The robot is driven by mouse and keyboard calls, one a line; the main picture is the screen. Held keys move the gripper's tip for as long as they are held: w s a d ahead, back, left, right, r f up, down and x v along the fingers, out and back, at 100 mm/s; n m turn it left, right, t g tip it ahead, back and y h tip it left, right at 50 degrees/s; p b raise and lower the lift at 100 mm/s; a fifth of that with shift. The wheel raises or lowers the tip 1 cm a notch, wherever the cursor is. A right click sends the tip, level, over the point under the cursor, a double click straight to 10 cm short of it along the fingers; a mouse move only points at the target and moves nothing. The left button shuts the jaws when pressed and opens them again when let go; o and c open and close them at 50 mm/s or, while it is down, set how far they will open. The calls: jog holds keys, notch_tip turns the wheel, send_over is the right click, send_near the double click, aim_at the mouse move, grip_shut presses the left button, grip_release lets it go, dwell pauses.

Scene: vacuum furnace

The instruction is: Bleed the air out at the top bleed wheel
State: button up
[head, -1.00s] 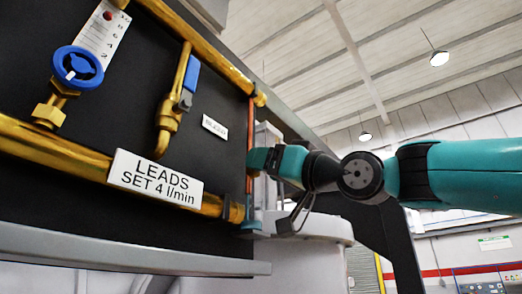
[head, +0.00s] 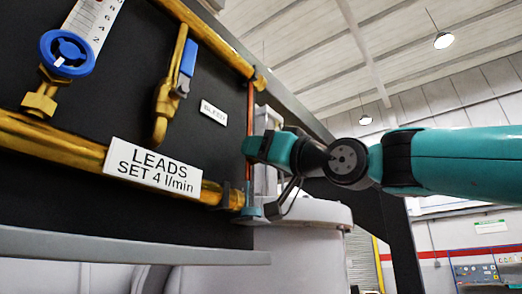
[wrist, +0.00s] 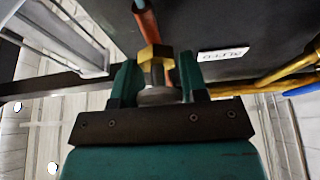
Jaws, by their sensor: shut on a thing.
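The bleed wheel (wrist: 158,96) shows in the wrist view as a small grey round part under a brass fitting, between my two fingers. My gripper (wrist: 157,82) is shut on it from both sides. In the head view my gripper (head: 256,148) is at the vertical copper pipe (head: 250,108) at the panel's right edge, and its body hides the wheel there. The copper pipe (wrist: 146,22) runs away from the brass fitting (wrist: 155,56) in the wrist view. A white label (head: 213,112), apparently reading BLEED, is on the black panel to the left of the gripper.
On the panel are a blue valve wheel (head: 68,52), a blue lever handle (head: 188,58), brass pipes (head: 55,140) and a sign reading LEADS SET 4 l/min (head: 153,170). A grey ledge (head: 120,245) runs below. The space right of my arm looks open.

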jog(key=shift+s+m, duration=0.1)
jog(key=shift+m, duration=0.3)
jog(key=shift+w+d+f+m+t+h+p, duration=0.2)
jog(key=shift+m+h, duration=1.3)
jog(key=shift+m, duration=2.35)
jog(key=shift+w+a+f+m+t+h+p, duration=0.1)
jog(key=shift+f+m+t+h+p, duration=0.2)
jog(key=shift+m+h, duration=2.4)
jog(key=shift+w+d+m+t+h+p, duration=0.1)
jog(key=shift+m+h+p, duration=0.2)
jog(key=shift+m, duration=4.75)
jog(key=o, duration=0.9)
jog(key=shift+o, duration=0.2)
